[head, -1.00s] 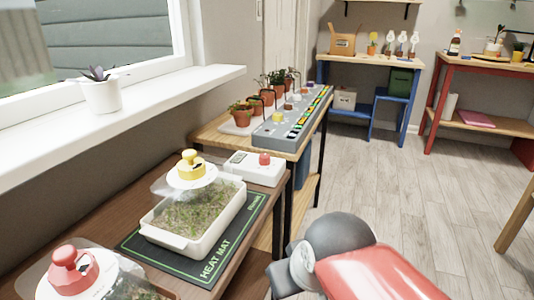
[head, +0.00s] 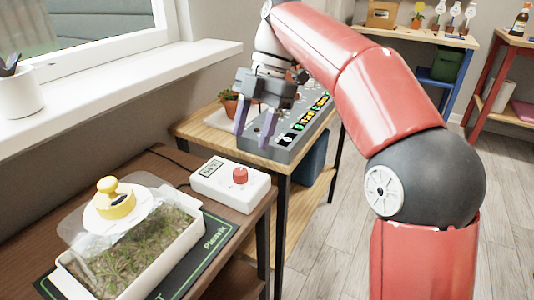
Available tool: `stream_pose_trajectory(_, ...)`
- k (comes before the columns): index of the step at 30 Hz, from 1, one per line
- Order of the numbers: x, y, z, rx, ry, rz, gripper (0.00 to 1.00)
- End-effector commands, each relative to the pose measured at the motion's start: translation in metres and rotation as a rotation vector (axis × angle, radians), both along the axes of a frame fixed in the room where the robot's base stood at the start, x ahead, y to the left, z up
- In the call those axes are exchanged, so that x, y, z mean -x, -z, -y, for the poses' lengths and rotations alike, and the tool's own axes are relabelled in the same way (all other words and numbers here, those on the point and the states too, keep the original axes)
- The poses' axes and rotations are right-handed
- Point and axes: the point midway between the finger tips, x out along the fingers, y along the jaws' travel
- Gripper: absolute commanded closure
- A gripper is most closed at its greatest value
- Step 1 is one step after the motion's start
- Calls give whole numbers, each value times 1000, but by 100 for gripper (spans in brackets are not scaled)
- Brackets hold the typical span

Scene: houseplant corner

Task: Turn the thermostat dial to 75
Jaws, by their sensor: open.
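The thermostat (head: 214,186) is a white box with a small display (head: 211,169) at its left and a red dial (head: 240,176) on its top right. It sits on the dark wooden table, behind the seedling tray. The digits on the display are too small to read for sure. My gripper (head: 254,137) is open and empty, its two purple fingers pointing down. In the picture it is above and slightly right of the dial, apart from it, in front of the grey panel.
A white seedling tray (head: 188,243) with a yellow-knobbed clear lid (head: 117,200) stands on a dark heat mat (head: 216,232) at the near left. A grey panel with coloured labels (head: 290,148) lies on the lighter bench behind. A potted plant (head: 229,102) stands beside it. The windowsill runs along the left.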

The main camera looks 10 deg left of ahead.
Motion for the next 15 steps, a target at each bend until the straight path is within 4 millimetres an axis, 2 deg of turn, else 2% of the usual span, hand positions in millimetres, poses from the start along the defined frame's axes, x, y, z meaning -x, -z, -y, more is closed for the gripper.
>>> stream_pose_trajectory(9,15,43,-11,0,-6,-1,50)
stream_pose_trajectory(15,21,65,-16,0,-4,0,50)
